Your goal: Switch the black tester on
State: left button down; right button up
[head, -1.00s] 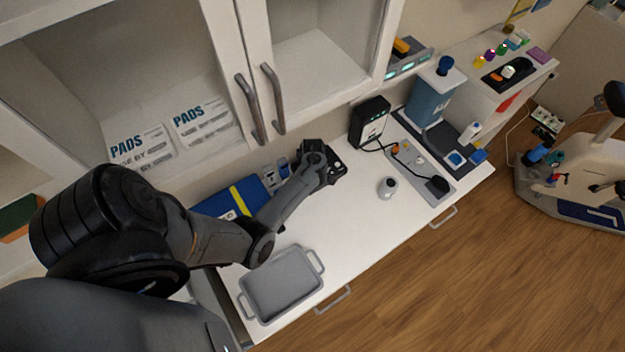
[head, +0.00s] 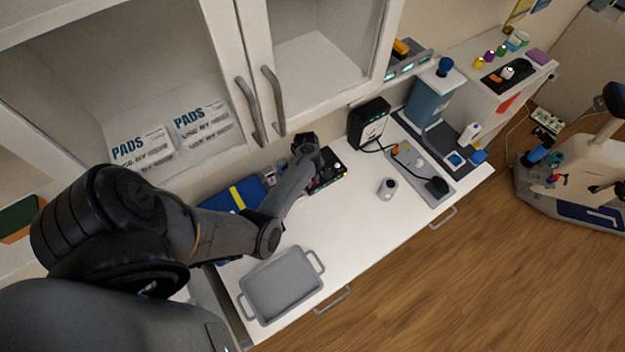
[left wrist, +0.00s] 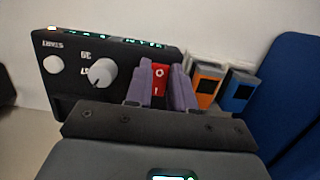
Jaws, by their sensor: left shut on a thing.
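The black tester (head: 340,180) stands on the white counter below the wall cabinet. The left wrist view shows its face close up and inverted: a white START button (left wrist: 54,64), a grey dial (left wrist: 102,72) and a red rocker switch (left wrist: 159,82) marked O and I. Lit green marks and an orange light show along its top edge. My left gripper (left wrist: 162,88) has its purple fingers shut on the red switch, one on each side. In the head view this gripper (head: 316,176) is at the tester's left end. My right gripper is in neither view.
Orange (left wrist: 205,85) and blue (left wrist: 238,92) small devices stand close beside the tester, with a blue case (head: 235,196) beyond. A grey tray (head: 282,284) lies nearer. The counter between is clear.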

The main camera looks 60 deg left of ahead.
pick_arm(q)
jog(key=shift+a+h, duration=0.25)
jog(key=shift+h, duration=0.55)
jog(key=c, duration=1)
grip_release()
jog(key=shift+o, duration=0.2)
jog(key=shift+r, duration=0.1)
jog(key=v, duration=1)
jog(key=shift+r, duration=0.35)
jog(key=shift+s+a, duration=0.15)
